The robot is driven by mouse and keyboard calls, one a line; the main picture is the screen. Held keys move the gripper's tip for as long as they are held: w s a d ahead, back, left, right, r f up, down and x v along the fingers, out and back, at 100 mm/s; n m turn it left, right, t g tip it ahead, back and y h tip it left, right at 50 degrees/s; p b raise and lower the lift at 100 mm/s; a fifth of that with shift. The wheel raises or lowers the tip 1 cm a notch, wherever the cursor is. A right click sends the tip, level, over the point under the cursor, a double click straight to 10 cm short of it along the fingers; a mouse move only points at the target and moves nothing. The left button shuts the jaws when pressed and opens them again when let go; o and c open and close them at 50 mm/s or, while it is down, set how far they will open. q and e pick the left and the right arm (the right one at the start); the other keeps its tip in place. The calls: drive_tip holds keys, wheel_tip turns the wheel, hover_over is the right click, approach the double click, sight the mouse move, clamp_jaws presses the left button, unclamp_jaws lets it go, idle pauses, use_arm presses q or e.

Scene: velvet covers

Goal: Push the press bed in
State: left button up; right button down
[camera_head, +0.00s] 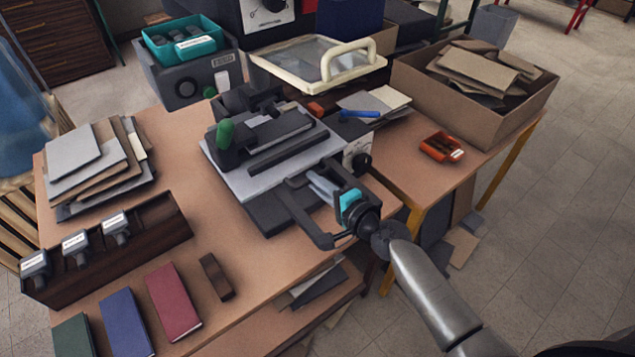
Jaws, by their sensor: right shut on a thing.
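The press (268,138) stands on the brown work table, a dark machine with a green knob (225,132) and a dial at its right side. Its flat grey bed (243,183) sticks out toward the near side, with dark parts lying over it. My right gripper (318,190) comes in from the lower right and is at the front of the bed. It is shut on a dark handle-like frame (303,222) at the bed's near end; the exact contact is partly hidden by the gripper. My left gripper is not in view.
A dark box with labelled stamps (108,246), a stack of boards (90,165) and coloured books (173,300) lie on the left. A cream-framed lid (318,64) is behind the press. A cardboard box (475,95) and orange tray (441,147) stand right.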

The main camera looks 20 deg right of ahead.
idle(0.5)
drive_tip(key=x, duration=0.2)
drive_tip(key=r+x, duration=0.1)
drive_tip(key=x, duration=0.1)
drive_tip(key=shift+w+f, duration=0.15)
drive_tip(key=shift+w, duration=0.05)
drive_tip(key=c, duration=0.9)
unclamp_jaws()
drive_tip(key=shift+w, duration=0.15)
drive_tip(key=shift+o, duration=0.3)
approach(302, 170)
drive_tip(key=v, duration=0.6)
drive_tip(key=shift+s, duration=0.2)
